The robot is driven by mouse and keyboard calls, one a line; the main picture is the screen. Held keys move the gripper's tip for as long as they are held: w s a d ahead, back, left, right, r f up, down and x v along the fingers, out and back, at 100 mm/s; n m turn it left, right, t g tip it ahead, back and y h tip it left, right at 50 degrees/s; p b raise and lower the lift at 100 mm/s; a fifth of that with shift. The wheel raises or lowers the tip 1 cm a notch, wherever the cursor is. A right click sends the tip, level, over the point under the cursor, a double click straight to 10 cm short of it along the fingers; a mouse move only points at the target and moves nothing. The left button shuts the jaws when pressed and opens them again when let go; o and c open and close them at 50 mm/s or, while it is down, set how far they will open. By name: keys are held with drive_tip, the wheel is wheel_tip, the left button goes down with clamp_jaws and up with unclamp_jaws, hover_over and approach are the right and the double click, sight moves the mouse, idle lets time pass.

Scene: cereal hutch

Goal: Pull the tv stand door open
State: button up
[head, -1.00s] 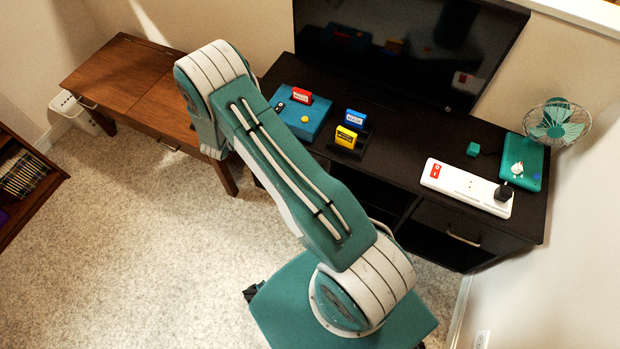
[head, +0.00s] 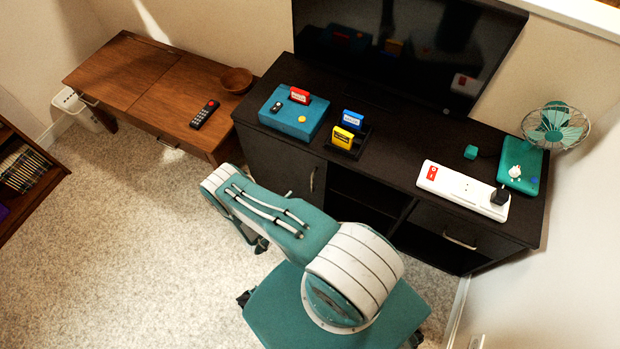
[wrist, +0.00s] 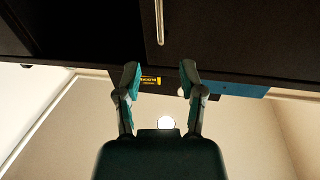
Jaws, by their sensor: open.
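The black tv stand (head: 420,178) has a dark door (head: 275,160) at its left front, with an upright metal door handle (head: 312,180). The door looks shut. In the wrist view the handle (wrist: 159,22) shows at the top centre, on the dark front (wrist: 225,35). My gripper (wrist: 159,74) is open, its two fingers apart and pointing toward the front. The handle lies beyond the fingertips, roughly in line with the gap between them, and nothing is between the fingers.
On the stand are a teal box (head: 294,118), a yellow cartridge (head: 343,137), a white power strip (head: 462,190) and a fan (head: 556,128). A drawer handle (head: 460,240) is at the right. A wooden bench (head: 140,82) stands left. The carpet (head: 120,240) is clear.

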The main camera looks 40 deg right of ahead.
sight(312, 178)
drive_tip(key=d, duration=0.3)
drive_tip(key=w+d, duration=0.1)
drive_tip(key=d, duration=0.3)
drive_tip(key=w+d, duration=0.1)
drive_tip(key=d, duration=0.2)
drive_tip(key=shift+w+d, duration=0.1)
drive_tip(key=shift+d, duration=0.15)
drive_tip(key=shift+c, duration=0.3)
clamp_jaws()
